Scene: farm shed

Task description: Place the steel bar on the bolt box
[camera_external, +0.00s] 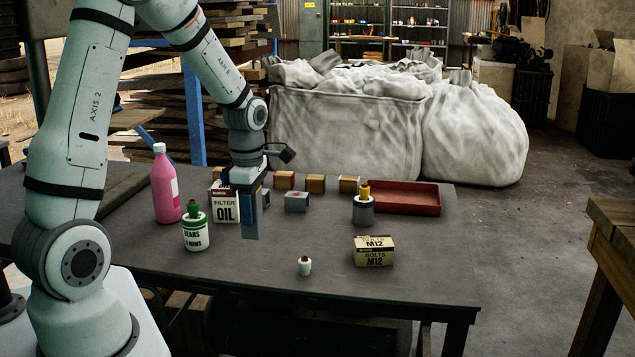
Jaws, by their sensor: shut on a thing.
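The bolt box (373,256), a cream and dark carton marked "BOLTS M12", sits on the front right part of the dark table. My gripper (249,187) is above the table, left of the bolt box and higher than it. It points down and is shut on the steel bar (250,222), a flat grey bar that hangs upright below the jaws. The bar's lower end looks clear of the table top, but the gap is hard to judge. The bar and gripper partly cover the filter oil box (225,208) behind.
Left of the gripper stand a pink bottle (165,185) and a green-and-white can (195,232). Small blocks (316,184), a grey block (296,201), a grey can (363,212) and a red tray (405,199) are behind. A small white pot (304,267) stands left of the bolt box.

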